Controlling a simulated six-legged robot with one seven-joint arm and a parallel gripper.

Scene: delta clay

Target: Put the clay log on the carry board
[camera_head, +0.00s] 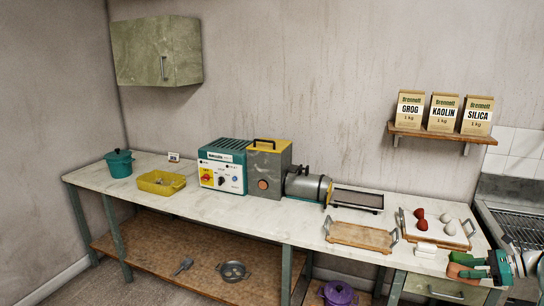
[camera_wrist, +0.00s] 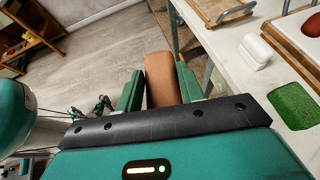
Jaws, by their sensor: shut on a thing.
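My gripper (camera_wrist: 160,80) is shut on the clay log (camera_wrist: 162,78), a smooth reddish-brown block held between two green fingers. In the wrist view the log is off the worktop's edge, with floor behind it. In the head view my gripper (camera_head: 468,266) is at the lower right, by the front edge of the worktop; the log there is small and partly hidden. The carry board (camera_head: 361,236), wooden with metal handles at both ends, lies bare on the worktop to the left of my gripper. A corner of the carry board (camera_wrist: 203,8) shows at the top of the wrist view.
A handled tray (camera_head: 412,233) with red and white lumps stands right of the board. A white block (camera_head: 426,247) and a green pad (camera_wrist: 293,105) lie near the front edge. The extruder (camera_head: 308,186) and a dark rack (camera_head: 356,199) stand behind.

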